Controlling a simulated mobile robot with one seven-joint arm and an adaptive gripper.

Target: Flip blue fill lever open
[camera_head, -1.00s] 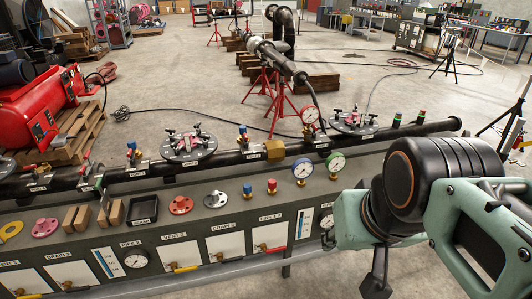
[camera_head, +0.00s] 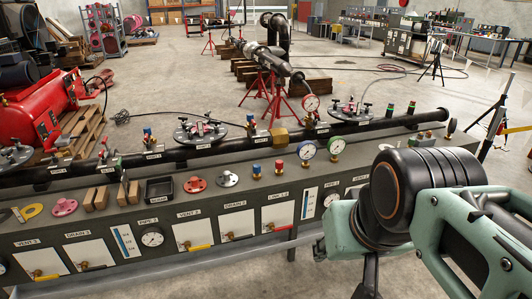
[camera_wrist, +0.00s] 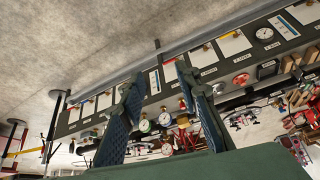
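No blue lever can be picked out with certainty. Small fittings with blue tops stand on the black pipe in the head view, one at the left (camera_head: 147,134) and one near the middle (camera_head: 250,121). A blue-capped fitting (camera_head: 256,171) stands on the bench top. On the bench front, the visible levers look yellow (camera_head: 200,248), black (camera_head: 238,238) and red (camera_head: 278,227). My gripper (camera_wrist: 158,75) is open and empty in the wrist view, its fingers apart with the bench beyond them. In the head view my arm fills the lower right, away from the fittings.
The bench (camera_head: 110,218) carries a black tray (camera_head: 160,189), flanges, wooden blocks and gauges (camera_head: 307,150). The black pipe (camera_head: 200,151) runs along its back. A red compressor (camera_head: 40,110) stands at left. Open concrete floor lies beyond.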

